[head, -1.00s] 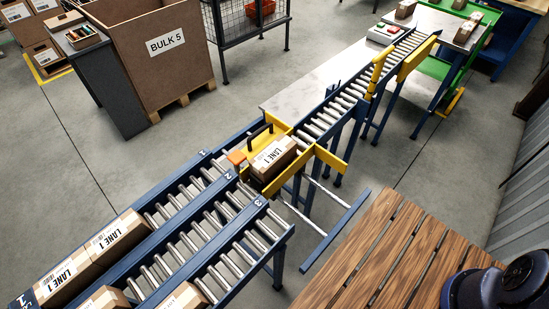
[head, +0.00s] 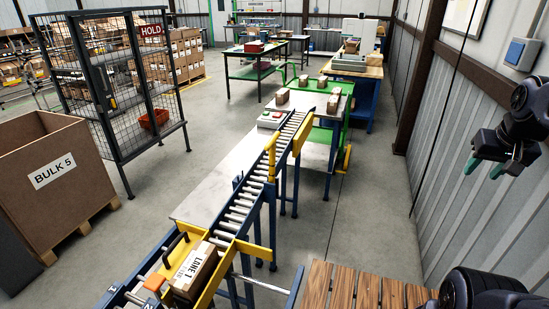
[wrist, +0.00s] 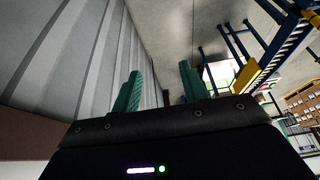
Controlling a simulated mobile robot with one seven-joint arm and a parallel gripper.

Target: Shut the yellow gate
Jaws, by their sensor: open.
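Several yellow pieces show on the roller conveyor in the head view, and I cannot tell for sure which is the gate. A yellow panel (head: 303,134) stands along the right side of the upper rollers. Lower down, a yellow frame (head: 253,250) surrounds a "LANE 1" carton (head: 194,270), which sits tilted. My gripper (head: 486,168) is open and empty at the far right, by the wall, well away from the conveyor. Its green fingers (wrist: 160,88) are spread apart in the wrist view, and a yellow panel (wrist: 246,75) shows beyond them.
A wooden slatted table (head: 345,288) lies at the bottom right. The corrugated wall (head: 455,150) is close to my gripper. A "BULK 5" box (head: 55,175) and mesh cage (head: 120,90) stand left. Grey floor (head: 370,215) is clear between conveyor and wall.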

